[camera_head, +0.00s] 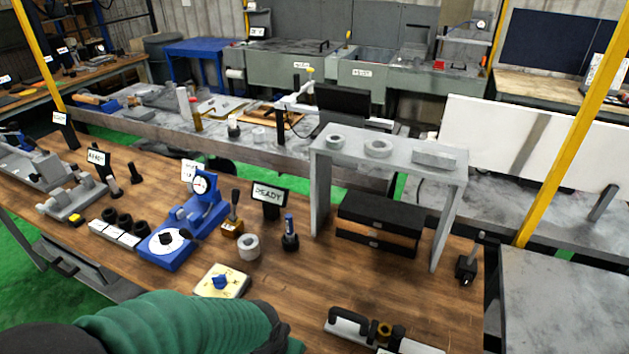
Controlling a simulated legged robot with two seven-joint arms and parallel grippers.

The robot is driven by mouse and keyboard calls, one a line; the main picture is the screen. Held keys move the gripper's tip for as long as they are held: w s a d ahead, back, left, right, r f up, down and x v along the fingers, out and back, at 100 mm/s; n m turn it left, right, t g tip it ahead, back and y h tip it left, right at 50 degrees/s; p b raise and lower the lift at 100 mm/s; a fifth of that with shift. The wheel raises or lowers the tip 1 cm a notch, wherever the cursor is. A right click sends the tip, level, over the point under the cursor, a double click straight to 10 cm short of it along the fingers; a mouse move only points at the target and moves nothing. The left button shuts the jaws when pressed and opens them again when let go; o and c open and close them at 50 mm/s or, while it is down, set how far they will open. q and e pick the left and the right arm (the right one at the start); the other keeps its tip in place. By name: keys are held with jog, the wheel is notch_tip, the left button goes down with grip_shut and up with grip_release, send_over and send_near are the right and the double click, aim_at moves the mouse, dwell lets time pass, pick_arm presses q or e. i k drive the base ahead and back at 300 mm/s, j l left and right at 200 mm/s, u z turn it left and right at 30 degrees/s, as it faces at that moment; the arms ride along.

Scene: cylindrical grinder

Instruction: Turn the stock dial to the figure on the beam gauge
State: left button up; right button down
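A cream square plate with a blue knob (220,282) lies on the wooden bench and looks like the stock dial; its markings are too small to read. Behind it stands a blue fixture (165,256) with a white disc and black centre knob (167,241). A round white gauge face (200,185) is mounted at its back; I cannot read its figure or tell whether it is the beam gauge. My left arm, green-sleeved, crosses the bottom in front of the cream plate. Its dark end (275,328) is apart from the knob, and its fingers cannot be made out. My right gripper is not seen.
A grey ring (249,247), a blue-topped black post (289,234) and a READY sign (270,196) stand near the plate. A grey shelf frame (388,158) spans a dark drawer box (377,226). A black-handled tool (372,331) lies at front right. Bare wood lies between.

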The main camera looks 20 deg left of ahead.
aim_at(220, 281)
jog(key=k+l+u, duration=0.1)
jog(key=u, duration=1.35)
